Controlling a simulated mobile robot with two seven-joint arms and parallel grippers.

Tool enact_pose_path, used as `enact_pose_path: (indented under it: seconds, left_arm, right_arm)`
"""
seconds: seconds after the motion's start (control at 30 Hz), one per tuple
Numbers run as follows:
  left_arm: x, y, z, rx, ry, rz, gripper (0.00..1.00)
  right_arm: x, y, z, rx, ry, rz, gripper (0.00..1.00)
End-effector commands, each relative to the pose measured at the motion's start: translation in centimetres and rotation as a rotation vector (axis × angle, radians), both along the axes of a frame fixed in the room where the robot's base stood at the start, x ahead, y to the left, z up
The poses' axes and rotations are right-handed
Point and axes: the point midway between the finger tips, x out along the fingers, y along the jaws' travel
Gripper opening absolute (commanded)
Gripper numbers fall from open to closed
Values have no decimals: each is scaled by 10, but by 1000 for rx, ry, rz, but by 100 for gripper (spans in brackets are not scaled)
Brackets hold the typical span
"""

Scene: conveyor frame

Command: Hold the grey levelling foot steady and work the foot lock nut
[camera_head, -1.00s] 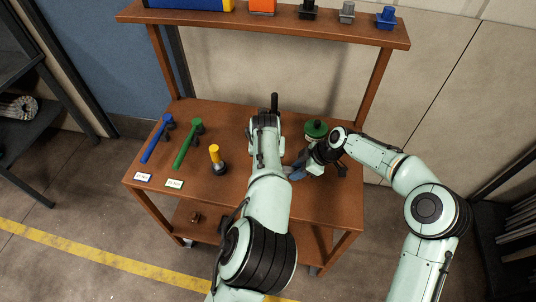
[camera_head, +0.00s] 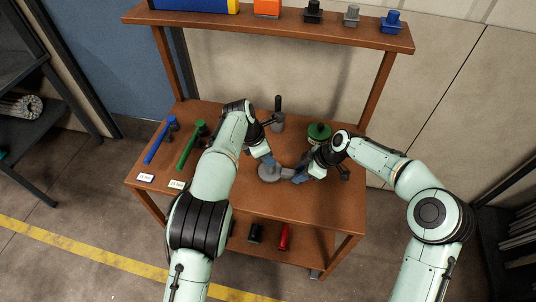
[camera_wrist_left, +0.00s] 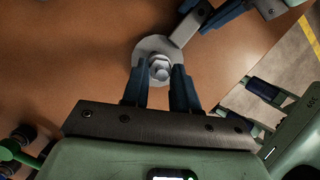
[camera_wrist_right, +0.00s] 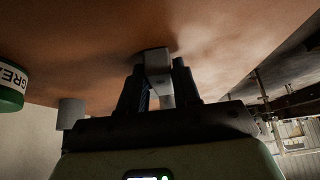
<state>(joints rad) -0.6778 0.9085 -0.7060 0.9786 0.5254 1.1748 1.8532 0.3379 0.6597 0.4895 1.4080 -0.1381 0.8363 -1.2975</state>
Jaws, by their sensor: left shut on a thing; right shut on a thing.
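The grey levelling foot (camera_head: 269,174) lies on the brown bench, a round plate with a grey bar at its side. In the left wrist view its plate (camera_wrist_left: 147,48) carries the hex lock nut (camera_wrist_left: 159,67) on a short upright stem. My left gripper (camera_head: 266,161) reaches down from behind, its blue fingers (camera_wrist_left: 160,76) shut on the nut from both sides. My right gripper (camera_head: 299,176) is shut on the foot's grey bar (camera_wrist_right: 158,78), to the right of the plate. In the head view the nut is too small to make out.
A green grease tin (camera_head: 319,132) and a grey pot with a black handle (camera_head: 278,122) stand behind the foot. An upper shelf (camera_head: 300,30) spans the back. The bench front is clear.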

Motion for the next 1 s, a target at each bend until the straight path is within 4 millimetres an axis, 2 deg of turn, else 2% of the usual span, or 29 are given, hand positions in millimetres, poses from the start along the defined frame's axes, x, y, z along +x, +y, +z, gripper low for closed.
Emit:
enact_pose_path:
  seconds: [0.03, 0.1, 0.23, 0.27, 0.33, 1.0]
  left_arm:
    - [4, 2, -2, 0, -3, -133, 0]
    - [5, 1, -3, 2, -5, -291, 0]
    - [6, 0, -4, 6, -5, -480, 0]
    - [4, -1, -3, 7, -4, -483, 35]
    - [4, -1, -2, 6, -2, -477, 57]
    - [3, -2, -1, 5, -3, -435, 58]
  right_arm:
    - [0, 0, 1, 0, -2, -1, 0]
    - [0, -1, 0, 0, -2, -1, 0]
    - [0, -1, 1, -1, -1, -1, 0]
    - [0, -1, 1, -1, -1, -1, 0]
    - [0, -1, 1, -1, -1, -1, 0]
    - [0, -1, 0, 0, -1, -2, 0]
